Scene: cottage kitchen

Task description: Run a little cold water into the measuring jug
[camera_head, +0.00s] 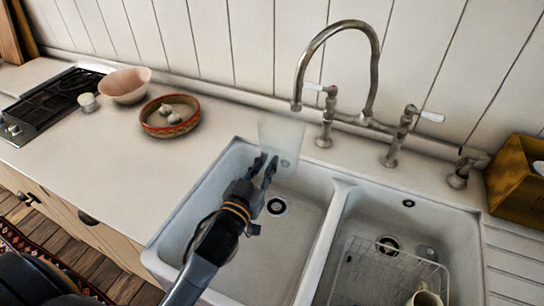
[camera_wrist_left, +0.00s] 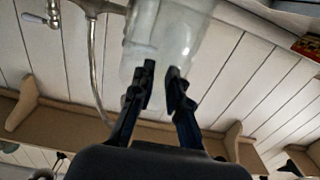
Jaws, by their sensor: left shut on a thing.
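The measuring jug (camera_head: 282,137) is clear and faintly tinted, held roughly upright above the back of the left sink basin. My left gripper (camera_head: 269,170) is shut on its lower part, and the jug also shows between the fingers in the left wrist view (camera_wrist_left: 170,45). The tap (camera_head: 340,28) is a tall curved metal spout with two white-handled levers, a left one (camera_head: 314,87) and a right one (camera_head: 432,117). The spout's mouth is just above and slightly right of the jug's rim. No water stream shows. My right gripper is not in view.
The left basin (camera_head: 312,225) is empty below the jug. The right basin holds a wire rack (camera_head: 385,275) and a cream mug (camera_head: 427,298). A patterned bowl (camera_head: 170,116) with garlic, a pink bowl (camera_head: 125,85) and a hob (camera_head: 50,100) are on the left counter. A wooden box (camera_head: 515,185) stands at right.

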